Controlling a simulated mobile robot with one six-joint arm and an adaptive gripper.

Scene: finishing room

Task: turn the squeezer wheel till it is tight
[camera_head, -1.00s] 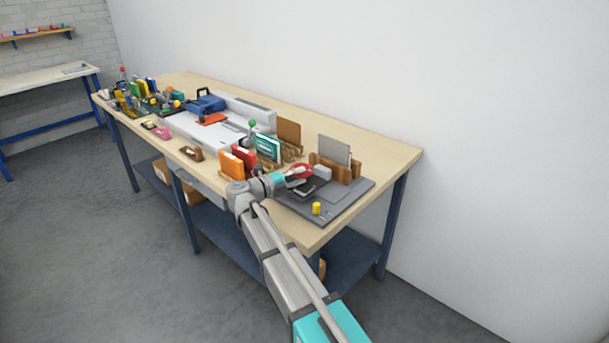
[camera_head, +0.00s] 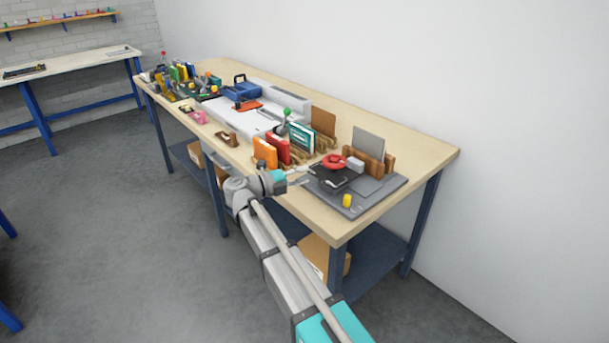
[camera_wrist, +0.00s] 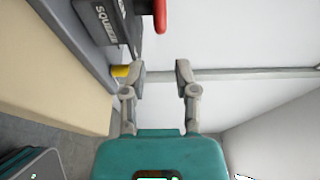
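The squeezer wheel (camera_head: 334,161) is red and sits on top of the dark squeezer (camera_head: 336,178) on a grey board at the near end of the bench. In the wrist view the wheel (camera_wrist: 160,14) is cut off at the top edge, beside the black squeezer body (camera_wrist: 112,22) with white lettering. My gripper (camera_head: 299,178) is left of the squeezer in the head view, apart from the wheel. In the wrist view my gripper (camera_wrist: 158,74) has its fingers spread with nothing between them. How far the wheel is turned cannot be told.
A yellow cylinder (camera_head: 347,200) stands at the grey board's (camera_head: 375,199) near edge. Wooden racks with a grey panel (camera_head: 368,144) stand behind the squeezer. Orange (camera_head: 265,153), red and teal books stand to its left. The bench's near right corner is bare.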

